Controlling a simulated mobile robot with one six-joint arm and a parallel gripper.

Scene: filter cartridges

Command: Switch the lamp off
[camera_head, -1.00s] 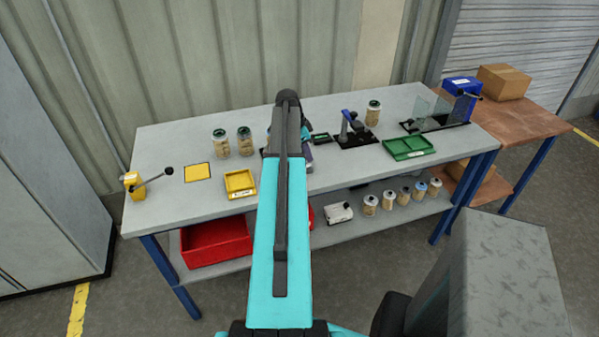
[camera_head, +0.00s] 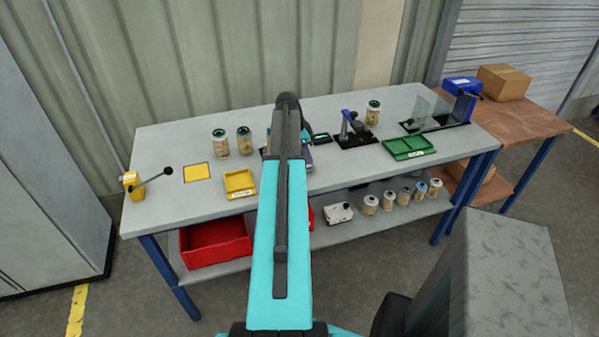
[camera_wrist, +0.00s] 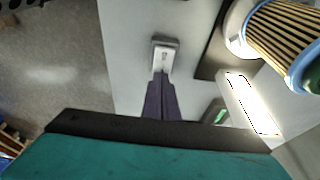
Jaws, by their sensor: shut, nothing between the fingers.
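A bright white lit panel (camera_wrist: 250,100), which looks like the lamp, glows at the right of the wrist view. A small pale box (camera_wrist: 164,54) with a little switch-like mark on its face lies at the upper middle of that view. My gripper (camera_wrist: 161,78) is shut and empty, its purple fingertips at the lower edge of this box. I cannot tell whether they touch it.
A filter cartridge (camera_wrist: 285,42) is close by at the upper right of the wrist view. On the workbench (camera_head: 215,136) stand cartridge jars (camera_head: 244,141), a yellow tray (camera_head: 239,183), a black clamp fixture (camera_head: 354,134) and a green tray (camera_head: 409,147). A lever device (camera_head: 135,184) is at the left.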

